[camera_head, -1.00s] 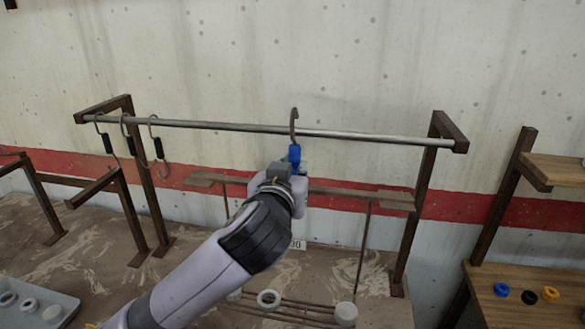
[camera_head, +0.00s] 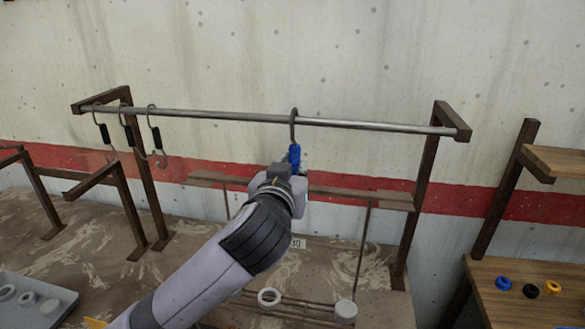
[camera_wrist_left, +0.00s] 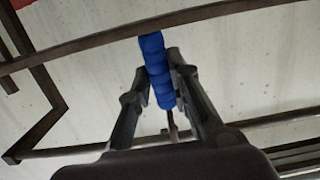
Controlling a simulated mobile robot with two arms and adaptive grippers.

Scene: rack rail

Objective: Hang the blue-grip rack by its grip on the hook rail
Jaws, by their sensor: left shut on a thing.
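The blue-grip rack has a blue grip (camera_head: 294,157) with a dark hook (camera_head: 293,124) above it. Below are a brown crossbar (camera_head: 345,194), thin side rods and a low wire shelf carrying a white ring and a white cup. The hook rail (camera_head: 390,127) is a grey bar on brown brackets. The hook crosses the rail, its curved top slightly above it; I cannot tell whether it rests there. My left gripper (camera_head: 282,176) is shut on the blue grip, just below the rail. The wrist view shows the grip (camera_wrist_left: 157,70) between the fingers (camera_wrist_left: 160,95). My left arm hides part of the rack.
Several hooks with black grips (camera_head: 157,142) hang at the rail's left end. A grey tray (camera_head: 62,312) with white rings is at lower left. A wooden shelf unit (camera_head: 540,305) with coloured rings stands at right. The rail right of the hook is clear.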

